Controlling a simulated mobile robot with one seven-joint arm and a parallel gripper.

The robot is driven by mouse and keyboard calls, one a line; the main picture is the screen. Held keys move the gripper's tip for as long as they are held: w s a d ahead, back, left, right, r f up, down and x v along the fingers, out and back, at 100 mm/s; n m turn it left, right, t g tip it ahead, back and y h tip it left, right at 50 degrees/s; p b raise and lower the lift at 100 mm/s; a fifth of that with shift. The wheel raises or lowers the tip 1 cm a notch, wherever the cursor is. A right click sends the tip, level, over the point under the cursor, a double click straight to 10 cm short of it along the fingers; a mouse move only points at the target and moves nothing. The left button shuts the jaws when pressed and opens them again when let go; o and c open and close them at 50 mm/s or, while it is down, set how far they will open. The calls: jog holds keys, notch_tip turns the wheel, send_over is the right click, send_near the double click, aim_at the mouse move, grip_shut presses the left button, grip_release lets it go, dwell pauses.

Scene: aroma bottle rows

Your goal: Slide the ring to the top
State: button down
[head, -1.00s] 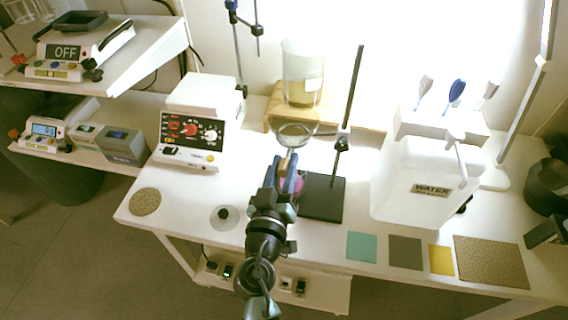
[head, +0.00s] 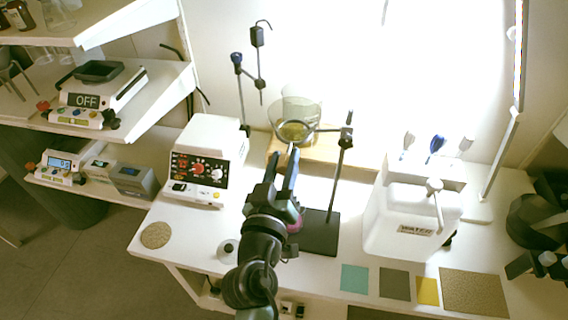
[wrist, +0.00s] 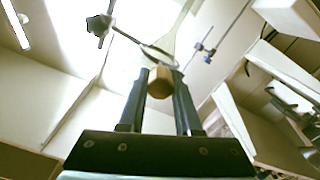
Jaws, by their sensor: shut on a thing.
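The ring (head: 313,128) sticks out to the left from a dark clamp (head: 346,130) on the upright rod (head: 338,175) of a stand with a black base (head: 321,240). The clamp sits near the rod's top end. My gripper (head: 283,155) is below the ring, pointing up and away. In the wrist view, its fingers are shut on a small wooden block (wrist: 160,83) just under the ring (wrist: 157,51). The clamp (wrist: 98,25) shows at the upper left there. Whether the block is fixed to the ring is unclear.
A glass beaker (head: 301,101) stands behind the ring on a wooden board (head: 339,150). A boxy device with dials (head: 208,160) is left, and a white WATER container (head: 405,225) right. Another clamp stand (head: 239,88) is behind left. Flat coloured squares lie along the front right.

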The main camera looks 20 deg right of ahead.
jog(key=shift+w+r, duration=0.1)
jog(key=shift+r, duration=0.4)
jog(key=c, duration=0.8)
grip_release()
jog(key=shift+c, duration=0.2)
jog(key=shift+o, duration=1.2)
jog(key=shift+f, duration=0.2)
jog(key=shift+f, duration=0.1)
jog(key=b+v, duration=0.4)
jog(key=v, duration=0.9)
